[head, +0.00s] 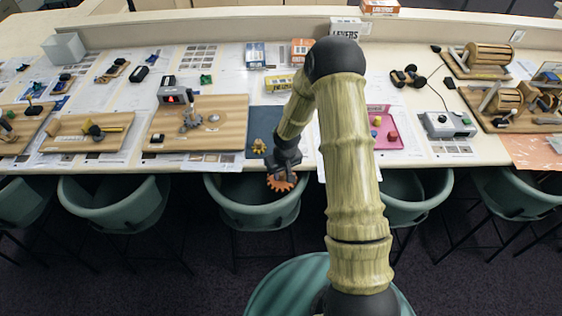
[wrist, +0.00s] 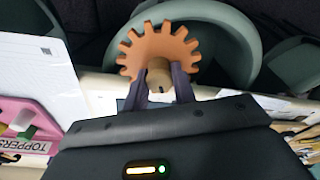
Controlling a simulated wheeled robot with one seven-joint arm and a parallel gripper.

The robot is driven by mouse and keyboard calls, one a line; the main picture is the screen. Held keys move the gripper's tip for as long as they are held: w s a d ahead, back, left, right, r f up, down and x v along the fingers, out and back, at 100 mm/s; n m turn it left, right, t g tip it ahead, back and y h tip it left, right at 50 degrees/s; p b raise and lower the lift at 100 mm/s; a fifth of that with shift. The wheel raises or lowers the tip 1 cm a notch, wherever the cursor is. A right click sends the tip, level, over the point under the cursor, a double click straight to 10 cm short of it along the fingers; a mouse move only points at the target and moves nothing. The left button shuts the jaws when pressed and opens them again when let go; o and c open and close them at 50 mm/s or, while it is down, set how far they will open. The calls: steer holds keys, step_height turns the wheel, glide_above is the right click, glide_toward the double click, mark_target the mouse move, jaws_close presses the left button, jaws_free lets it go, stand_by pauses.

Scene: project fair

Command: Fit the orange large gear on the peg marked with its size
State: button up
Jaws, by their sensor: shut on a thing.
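My gripper (head: 283,168) is shut on the orange large gear (head: 281,183) and holds it in front of the table edge, above a green chair. In the wrist view the orange gear (wrist: 158,50) stands out beyond the fingertips (wrist: 160,88), which grip its tan hub (wrist: 160,76). A wooden board (head: 225,125) on the table, left of my gripper, carries grey gear-like parts (head: 190,120), a pale round part (head: 214,118) and a dark box with a red display (head: 175,96). Size marks on pegs are too small to read.
A pink tray (head: 386,152) with small blocks is to the right. Green chairs (head: 115,208) line the table front (head: 185,161).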

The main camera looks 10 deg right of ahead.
steer(key=s+f+m, duration=0.1)
steer(key=s+f, duration=0.1)
steer(key=s+d+f+m+b, duration=0.1)
steer(key=s+f, duration=0.1)
steer(key=shift+f, duration=0.15)
steer(key=shift+s+d+f+m, duration=0.25)
steer(key=shift+s+d+m, duration=0.05)
steer(key=shift+s+d, duration=0.05)
steer(key=shift+s, duration=0.1)
